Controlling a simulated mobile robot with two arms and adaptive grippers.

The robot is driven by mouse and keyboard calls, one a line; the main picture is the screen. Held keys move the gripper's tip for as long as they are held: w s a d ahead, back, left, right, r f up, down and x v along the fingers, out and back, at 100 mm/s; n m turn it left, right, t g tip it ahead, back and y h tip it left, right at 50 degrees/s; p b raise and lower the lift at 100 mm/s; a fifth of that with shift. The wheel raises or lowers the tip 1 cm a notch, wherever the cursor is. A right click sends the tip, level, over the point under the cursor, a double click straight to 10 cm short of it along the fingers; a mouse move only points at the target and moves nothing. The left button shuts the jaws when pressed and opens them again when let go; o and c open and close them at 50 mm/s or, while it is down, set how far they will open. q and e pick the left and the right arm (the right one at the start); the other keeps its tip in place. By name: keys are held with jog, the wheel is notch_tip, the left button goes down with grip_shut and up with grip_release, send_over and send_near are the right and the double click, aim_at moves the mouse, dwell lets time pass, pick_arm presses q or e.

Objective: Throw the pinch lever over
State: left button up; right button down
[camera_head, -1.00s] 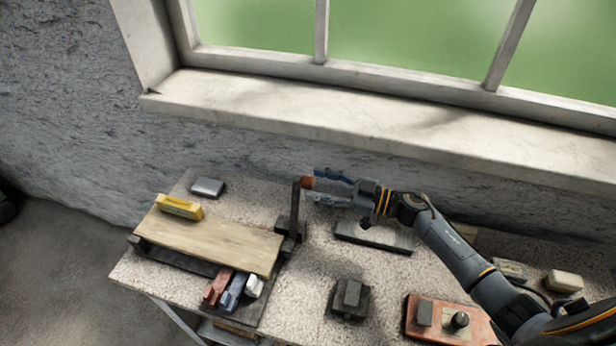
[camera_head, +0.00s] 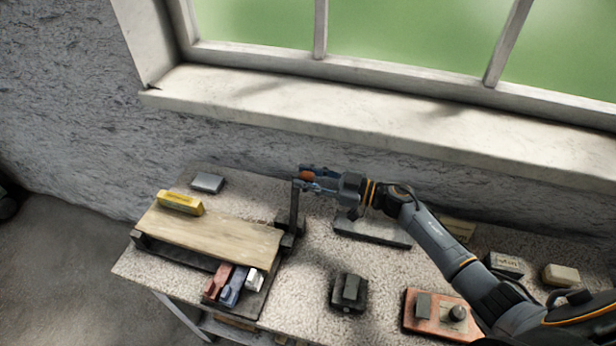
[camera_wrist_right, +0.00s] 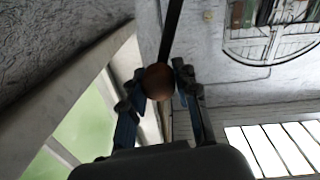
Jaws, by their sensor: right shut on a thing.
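The pinch lever (camera_head: 294,213) is a dark upright bar with a reddish-brown knob (camera_head: 306,176) at its top. It rises from a dark block (camera_head: 289,236) at the right end of the wooden board. My right gripper (camera_head: 306,179) reaches in from the right, and its blue fingers are shut on the knob. In the right wrist view the knob (camera_wrist_right: 158,81) sits between the two fingertips, with the dark bar (camera_wrist_right: 171,30) running up beyond it. My left gripper is not in view.
A wooden board (camera_head: 210,238) carries a yellow block (camera_head: 180,203). Red, blue and white pieces (camera_head: 232,285) lie at its front. A grey box (camera_head: 208,183), a dark flat plate (camera_head: 372,231), a dark switch block (camera_head: 349,291) and a reddish panel (camera_head: 437,315) stand around. The window sill (camera_head: 350,118) is behind.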

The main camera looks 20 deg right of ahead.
jog(key=shift+w+d+f+m, duration=0.2)
jog(key=shift+w+d+m, duration=0.15)
jog(key=shift+w+m, duration=0.1)
jog(key=w+d+f+m+b, duration=0.5)
jog(key=w+f+m+b, duration=0.2)
jog(key=shift+f, duration=0.35)
dwell(0.3)
jog(key=c, duration=1.3)
grip_release()
jog(key=o, duration=0.3)
jog(key=shift+w+f, duration=0.1)
jog(key=shift+w, duration=0.1)
